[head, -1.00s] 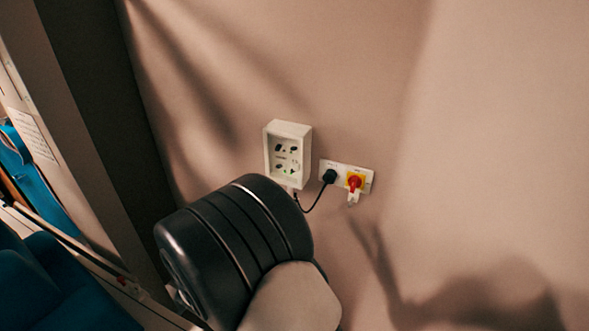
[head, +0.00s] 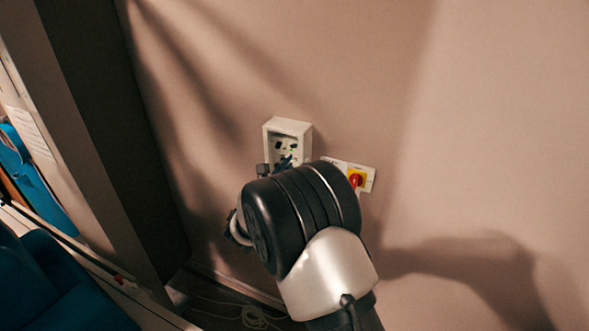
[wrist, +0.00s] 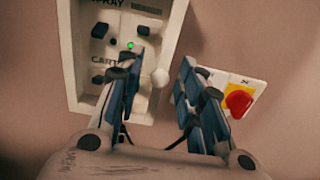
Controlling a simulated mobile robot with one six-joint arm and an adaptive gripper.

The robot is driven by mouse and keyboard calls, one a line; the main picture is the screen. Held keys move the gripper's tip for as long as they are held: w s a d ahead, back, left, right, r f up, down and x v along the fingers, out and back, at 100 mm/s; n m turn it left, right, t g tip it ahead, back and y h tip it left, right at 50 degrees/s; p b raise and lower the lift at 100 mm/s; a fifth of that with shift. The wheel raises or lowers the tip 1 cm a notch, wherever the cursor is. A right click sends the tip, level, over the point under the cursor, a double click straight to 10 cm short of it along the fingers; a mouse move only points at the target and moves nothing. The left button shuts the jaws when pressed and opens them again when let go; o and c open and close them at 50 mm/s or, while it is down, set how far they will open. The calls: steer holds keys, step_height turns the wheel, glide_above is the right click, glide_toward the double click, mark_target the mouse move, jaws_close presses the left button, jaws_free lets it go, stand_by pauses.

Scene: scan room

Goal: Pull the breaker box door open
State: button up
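The breaker box (head: 288,123) is a white box on the wall, with dark switches inside its frame. In the wrist view the box (wrist: 168,8) fills the upper left, with a lit green lamp and "CART" lettering. In the head view my wrist hides the box's lower part.
A red rotary switch on a yellow plate (wrist: 238,102) is close to the right finger; it also shows in the head view (head: 355,180). A cable (head: 250,318) lies on the floor below. Blue furniture (head: 60,280) is at lower left. The wall to the right is bare.

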steer(key=shift+c, duration=0.2)
jaws_close()
stand_by(0.6)
